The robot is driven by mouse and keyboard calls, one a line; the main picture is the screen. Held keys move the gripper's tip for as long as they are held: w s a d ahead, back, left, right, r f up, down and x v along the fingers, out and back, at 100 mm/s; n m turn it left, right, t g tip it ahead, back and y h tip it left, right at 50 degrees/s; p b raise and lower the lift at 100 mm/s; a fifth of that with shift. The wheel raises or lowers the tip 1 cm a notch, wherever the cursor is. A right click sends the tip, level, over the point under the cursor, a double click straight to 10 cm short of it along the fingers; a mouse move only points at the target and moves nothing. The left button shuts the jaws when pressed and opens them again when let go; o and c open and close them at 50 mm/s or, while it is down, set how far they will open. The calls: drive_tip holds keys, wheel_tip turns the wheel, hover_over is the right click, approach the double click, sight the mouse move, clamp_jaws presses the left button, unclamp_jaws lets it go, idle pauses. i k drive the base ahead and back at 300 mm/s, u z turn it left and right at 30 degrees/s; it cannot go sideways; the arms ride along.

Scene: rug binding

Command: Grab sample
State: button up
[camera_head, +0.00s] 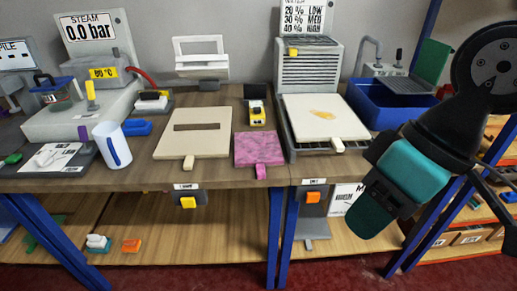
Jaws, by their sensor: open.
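A pink mottled square piece (259,148) with a bright pink tab at its front edge lies flat near the front of the wooden table. It is the thing here that looks most like a sample. A cream board (216,112) with a dark slot and a pale tab lies to its left. A white board (320,122) with a small yellow-orange patch lies to its right on a dark frame. My arm hangs at the right side. My gripper (490,193) shows only in part as slim black pieces near the right edge, apart from the pink piece and with nothing visible in it.
A small yellow device (256,113) stands behind the pink piece. A white cup (113,146) stands at left. A slatted grey unit (309,68) stands at the back. A blue bin (383,106) stands beyond the white board. Blue legs (276,230) and a lower shelf are below.

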sight(258, 150)
drive_tip(key=k, duration=0.5)
drive_tip(key=u, duration=1.1)
drive_tip(key=i, duration=0.95)
drive_tip(key=z, duration=1.1)
